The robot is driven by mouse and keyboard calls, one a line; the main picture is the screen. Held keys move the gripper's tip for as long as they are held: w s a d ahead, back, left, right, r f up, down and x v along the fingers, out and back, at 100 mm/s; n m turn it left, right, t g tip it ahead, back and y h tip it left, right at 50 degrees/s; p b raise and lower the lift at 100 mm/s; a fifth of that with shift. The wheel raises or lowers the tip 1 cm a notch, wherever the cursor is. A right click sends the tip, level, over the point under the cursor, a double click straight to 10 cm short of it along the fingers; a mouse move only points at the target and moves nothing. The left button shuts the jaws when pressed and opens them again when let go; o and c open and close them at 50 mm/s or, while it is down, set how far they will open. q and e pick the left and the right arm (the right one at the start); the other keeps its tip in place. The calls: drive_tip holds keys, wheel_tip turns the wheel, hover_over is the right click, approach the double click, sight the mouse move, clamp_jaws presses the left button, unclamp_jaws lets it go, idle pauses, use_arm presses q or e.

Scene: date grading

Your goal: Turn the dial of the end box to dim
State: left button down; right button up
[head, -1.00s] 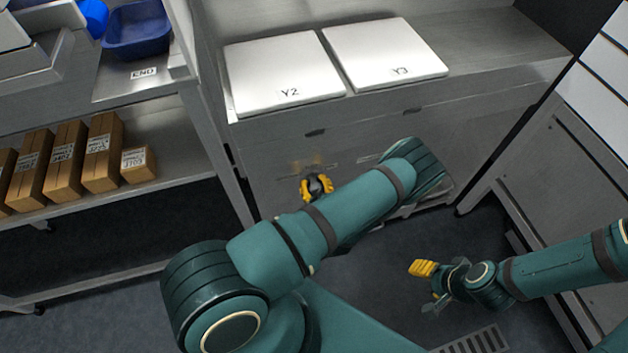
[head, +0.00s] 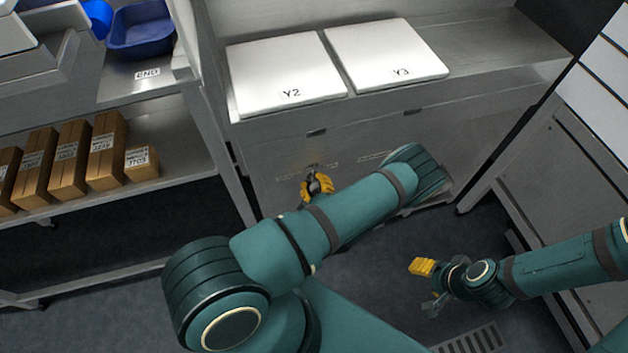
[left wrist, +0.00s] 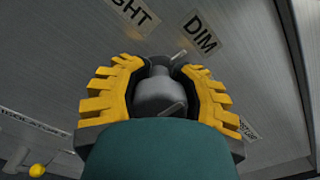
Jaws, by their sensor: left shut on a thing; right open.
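In the left wrist view, a grey dial knob (left wrist: 157,92) sits on a metal panel between the yellow fingers of my left gripper (left wrist: 157,95), which is shut on it. A label reading DIM (left wrist: 202,36) is up and right of the knob. A second label ending in "GHT" (left wrist: 133,12) is up and left, partly cut off. In the head view my left gripper (head: 317,186) is at the front of the metal cabinet, below the Y2 panel; the dial is mostly hidden there. My right gripper (head: 428,284) is open and empty above the floor.
White panels marked Y2 (head: 285,75) and Y3 (head: 385,52) lie on the metal cabinet top. At left, a shelf holds several brown boxes (head: 70,158), with a blue bin (head: 140,30) above an END label (head: 147,74). A metal cabinet (head: 565,185) stands at right.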

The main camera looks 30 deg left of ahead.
use_arm(q)
drive_tip(key=shift+s+d+f, duration=0.15)
drive_tip(key=shift+s+f, duration=0.05)
drive_tip(key=shift+c, duration=2.3)
unclamp_jaws()
drive_tip(key=shift+r, duration=0.1)
drive_tip(key=shift+w, duration=0.1)
drive_tip(key=v, duration=1.2)
